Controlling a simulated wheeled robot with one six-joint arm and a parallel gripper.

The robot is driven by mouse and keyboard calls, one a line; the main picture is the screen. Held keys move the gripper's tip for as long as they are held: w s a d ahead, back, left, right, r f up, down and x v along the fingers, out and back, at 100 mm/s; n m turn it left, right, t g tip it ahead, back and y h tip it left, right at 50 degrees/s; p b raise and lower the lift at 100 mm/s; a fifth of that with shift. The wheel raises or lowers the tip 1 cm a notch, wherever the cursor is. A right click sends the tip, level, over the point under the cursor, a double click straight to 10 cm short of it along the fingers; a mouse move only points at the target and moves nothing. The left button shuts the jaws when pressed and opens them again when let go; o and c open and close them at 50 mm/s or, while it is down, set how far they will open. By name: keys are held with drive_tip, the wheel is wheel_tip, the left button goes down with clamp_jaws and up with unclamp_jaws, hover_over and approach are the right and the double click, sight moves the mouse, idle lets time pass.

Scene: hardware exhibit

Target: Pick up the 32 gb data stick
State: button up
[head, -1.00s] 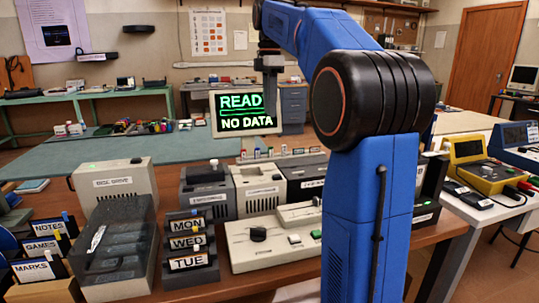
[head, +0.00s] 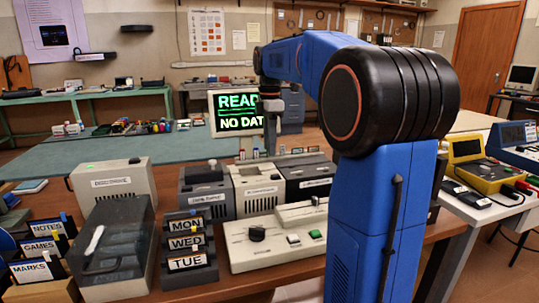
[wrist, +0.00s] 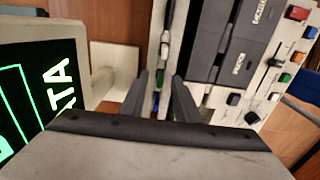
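A row of small data sticks stands in a narrow pale holder behind the boxes in the head view (head: 284,152). The row also shows in the wrist view, with a green stick (wrist: 162,76) and a blue one (wrist: 157,98). No labels can be read, so I cannot tell which is the 32 gb data stick. My gripper (wrist: 160,78) is open, its two dark fingers on either side of the row's line. No stick is visibly held. In the head view my gripper (head: 270,138) points down over the row, its tips partly hard to make out.
The monitor (head: 237,115) stands behind the row, and close left in the wrist view. Grey and beige drive boxes (head: 260,190) stand in front of the row. A control panel with buttons (head: 285,235) lies nearer. Bare wood shows at the wrist view's upper left.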

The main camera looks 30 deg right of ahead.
drive_tip(key=shift+f, duration=0.4)
clamp_jaws()
drive_tip(key=shift+r, duration=0.15)
